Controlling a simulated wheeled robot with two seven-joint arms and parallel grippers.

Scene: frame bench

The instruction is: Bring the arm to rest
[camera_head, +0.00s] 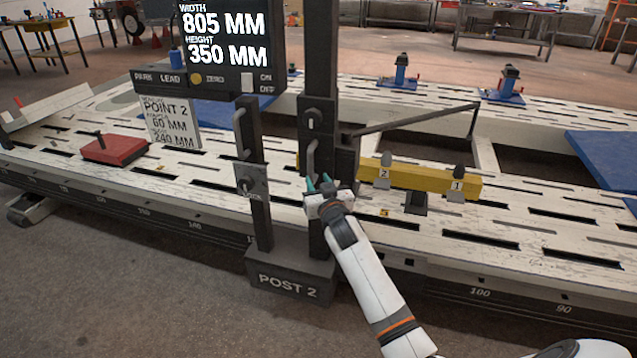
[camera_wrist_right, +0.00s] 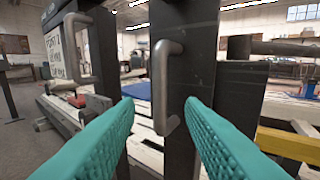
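My right arm (camera_head: 370,270) is white and reaches up from the lower right. My right gripper (camera_head: 325,186) has teal fingers, set apart, in front of the dark upright of Post 2 (camera_head: 318,75). In the right wrist view the open gripper (camera_wrist_right: 160,104) has nothing between its fingers. A grey D-shaped handle (camera_wrist_right: 171,70) on the post shows just beyond the fingertips; I cannot tell the exact gap. My left gripper is out of view.
The white slotted frame bench (camera_head: 560,240) runs behind. A display (camera_head: 225,45) reads width 805 mm, height 350 mm. A second dark upright (camera_head: 258,215) stands left of the gripper. A yellow bar (camera_head: 425,179) lies right. The floor (camera_head: 130,290) at front left is clear.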

